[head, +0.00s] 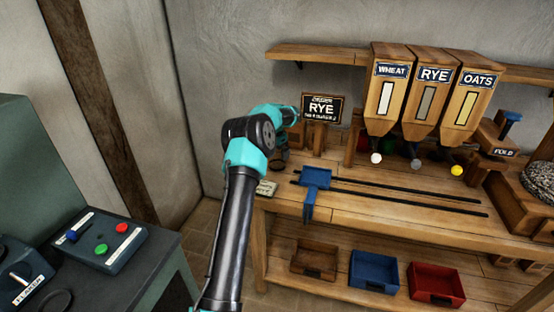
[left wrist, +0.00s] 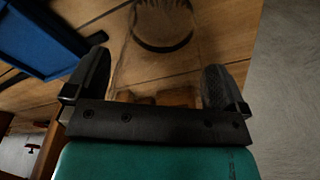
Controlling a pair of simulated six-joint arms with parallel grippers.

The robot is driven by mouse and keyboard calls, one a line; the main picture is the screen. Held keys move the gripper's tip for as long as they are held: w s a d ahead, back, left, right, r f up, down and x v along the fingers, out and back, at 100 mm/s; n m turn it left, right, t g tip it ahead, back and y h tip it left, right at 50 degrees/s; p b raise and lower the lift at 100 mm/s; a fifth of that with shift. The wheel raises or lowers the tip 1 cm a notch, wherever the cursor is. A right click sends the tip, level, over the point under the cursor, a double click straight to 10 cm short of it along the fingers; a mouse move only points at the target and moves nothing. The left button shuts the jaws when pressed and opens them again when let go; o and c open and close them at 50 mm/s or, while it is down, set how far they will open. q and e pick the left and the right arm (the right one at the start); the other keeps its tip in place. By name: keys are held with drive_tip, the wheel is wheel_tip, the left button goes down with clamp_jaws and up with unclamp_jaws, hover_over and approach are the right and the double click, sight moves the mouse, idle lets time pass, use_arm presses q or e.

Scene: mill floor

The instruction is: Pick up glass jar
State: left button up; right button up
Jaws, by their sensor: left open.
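The glass jar (left wrist: 157,62) shows in the left wrist view as a clear, see-through body with a dark ring, over the wooden bench top. It lies between the two dark fingers of my left gripper (left wrist: 155,85), which are spread apart with a finger on each side of it. I cannot tell whether either finger touches the glass. In the head view my left wrist and arm cover that spot at the bench's left end, and the jar cannot be made out clearly. My right gripper is not in view.
A blue carriage (head: 316,178) on dark rails stands just right of my left arm. An order sign reading RYE (head: 323,108) stands behind it. WHEAT, RYE and OATS hoppers (head: 391,90) hang further right. Brown, blue and red trays (head: 374,272) sit on the lower shelf.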

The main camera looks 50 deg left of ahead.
use_arm(q)
drive_tip(key=shift+c, duration=0.5)
drive_tip(key=c, duration=0.8)
drive_tip(key=shift+c, duration=0.2)
drive_tip(key=shift+r, duration=0.2)
drive_tip(key=s+d+r, duration=0.1)
drive_tip(key=s+d, duration=0.2)
drive_tip(key=d, duration=0.1)
drive_tip(key=s+d+r, duration=0.2)
drive_tip(key=s+d, duration=0.2)
drive_tip(key=s+d+r, duration=0.1)
drive_tip(key=s+d, duration=0.2)
drive_tip(key=d, duration=0.1)
drive_tip(key=shift+s+r, duration=0.3)
